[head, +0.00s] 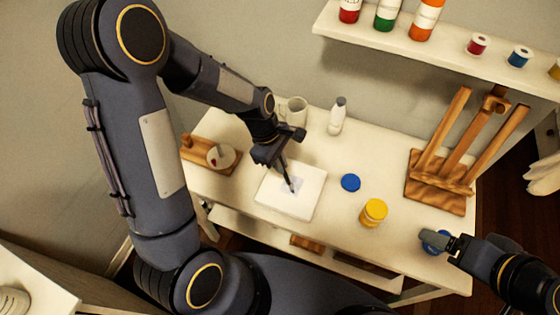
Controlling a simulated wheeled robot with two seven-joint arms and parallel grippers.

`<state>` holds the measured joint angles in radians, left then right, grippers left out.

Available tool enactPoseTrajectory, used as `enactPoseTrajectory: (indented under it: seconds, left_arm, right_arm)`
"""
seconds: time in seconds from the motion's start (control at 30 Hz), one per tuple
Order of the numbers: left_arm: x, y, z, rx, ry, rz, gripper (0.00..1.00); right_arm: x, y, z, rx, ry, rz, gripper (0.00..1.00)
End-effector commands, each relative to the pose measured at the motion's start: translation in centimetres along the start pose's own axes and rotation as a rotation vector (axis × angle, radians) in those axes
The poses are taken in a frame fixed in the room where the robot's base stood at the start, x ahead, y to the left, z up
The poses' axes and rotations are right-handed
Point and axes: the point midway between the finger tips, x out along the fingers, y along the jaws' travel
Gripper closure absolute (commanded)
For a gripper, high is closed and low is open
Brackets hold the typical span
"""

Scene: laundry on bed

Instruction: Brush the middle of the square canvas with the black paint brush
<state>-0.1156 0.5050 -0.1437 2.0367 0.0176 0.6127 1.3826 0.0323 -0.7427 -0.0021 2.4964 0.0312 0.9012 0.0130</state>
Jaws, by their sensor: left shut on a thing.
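The square white canvas (307,207) lies flat on the white table. A grey-blue patch (298,183) shows near its middle. My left gripper (277,155) is above the canvas's far edge, shut on the black paint brush (287,176). The brush points down, slightly tilted, with its tip at the patch; whether it presses on the canvas is hard to tell. My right gripper (446,243) is at the table's right front, beside a round blue thing (430,240) that it partly hides. Whether its fingers hold that thing is unclear.
On the white table (330,165) stand a white mug (294,110), a white bottle (337,116), a blue lid (350,183), a yellow jar (373,213) and a wooden easel (437,190). A wooden board (197,152) lies left. A shelf (400,45) with paint bottles hangs above.

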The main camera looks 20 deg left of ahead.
Motion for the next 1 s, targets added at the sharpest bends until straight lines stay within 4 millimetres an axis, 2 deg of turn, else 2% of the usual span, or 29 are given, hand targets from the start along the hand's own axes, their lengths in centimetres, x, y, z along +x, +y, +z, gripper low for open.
enactPoseTrajectory:
  seconds: [1.0]
  left_arm:
    - [1.2, 0.0, -0.3, 0.000, 0.000, 0.000, 1.00]
  right_arm:
    - [0.8, 0.3, 0.4, 0.000, 0.000, 0.000, 0.24]
